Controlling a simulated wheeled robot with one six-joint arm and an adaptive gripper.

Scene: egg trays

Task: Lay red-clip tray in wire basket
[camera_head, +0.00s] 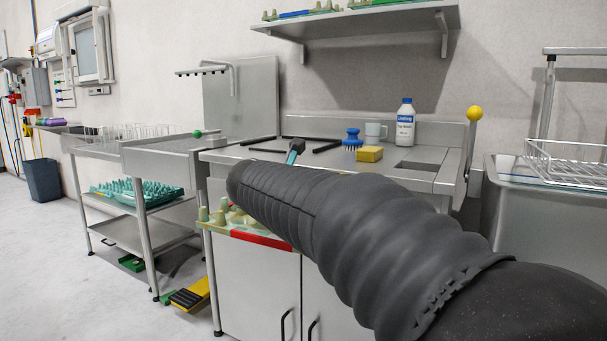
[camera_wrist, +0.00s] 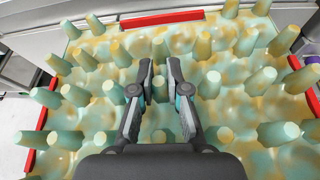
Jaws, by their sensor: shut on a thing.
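The red-clip tray (camera_wrist: 95,50) is a mottled pale green and yellow egg tray with upright pegs and red clips on its edges. It fills most of the wrist view. My gripper (camera_wrist: 160,72) is over its middle, its fingers closed around one of the pegs. In the head view, part of the tray (camera_head: 215,226) and a red clip (camera_head: 262,239) show in front of the counter, behind my dark arm. A wire basket (camera_head: 568,160) sits at the right on a steel basin.
Another wire rack (camera_head: 130,132) stands on the left bench, above a teal peg tray (camera_head: 135,194). The counter holds a white bottle (camera_head: 405,122), a yellow sponge (camera_head: 369,154), a blue brush (camera_head: 352,138) and a mug (camera_head: 376,131). A yellow-knobbed lever (camera_head: 474,114) rises near the counter's right end.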

